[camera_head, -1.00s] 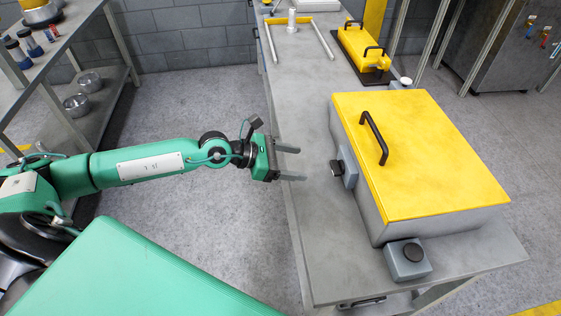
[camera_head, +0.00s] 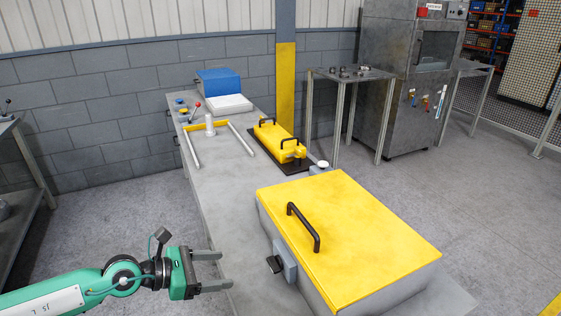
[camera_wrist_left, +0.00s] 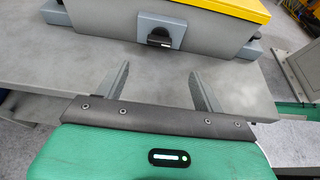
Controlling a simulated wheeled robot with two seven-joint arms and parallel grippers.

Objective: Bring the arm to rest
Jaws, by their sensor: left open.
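My left gripper (camera_head: 218,271) is open and empty, at the left edge of the grey workbench (camera_head: 222,205). Its two fingers point right, toward a grey box with a yellow lid (camera_head: 350,235) and a black handle, and stay apart from it. In the left wrist view the two fingers (camera_wrist_left: 157,88) are spread with nothing between them, and the box's latch (camera_wrist_left: 158,33) shows ahead. My left arm (camera_head: 60,295) stretches in from the lower left. My right gripper is in neither view.
A yellow fixture (camera_head: 279,142), a U-shaped rail frame (camera_head: 191,147) and a blue box (camera_head: 218,83) stand farther back on the bench. A small metal table (camera_head: 350,74) and a grey cabinet (camera_head: 405,90) are behind. The floor left of the bench is clear.

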